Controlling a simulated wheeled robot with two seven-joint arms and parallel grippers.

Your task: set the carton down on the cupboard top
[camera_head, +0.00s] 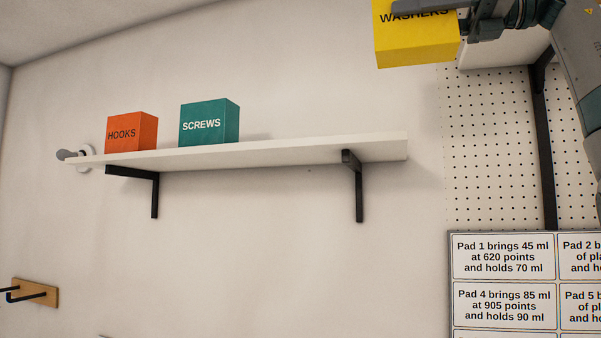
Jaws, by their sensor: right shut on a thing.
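A yellow carton (415,40) marked WASHERS is at the top right, partly cut off by the upper picture edge. My right gripper (475,18) is shut on the carton's right side and holds it up in the air, clear of the shelf below. My right arm comes in from the right edge. My left gripper is not in view. No cupboard top can be made out in this view.
A white wall shelf (300,152) carries an orange HOOKS box (130,133) and a teal SCREWS box (208,122); its right half is bare. A second white board (500,54) on a black bracket (542,140) is behind my gripper. A sign (505,285) hangs below.

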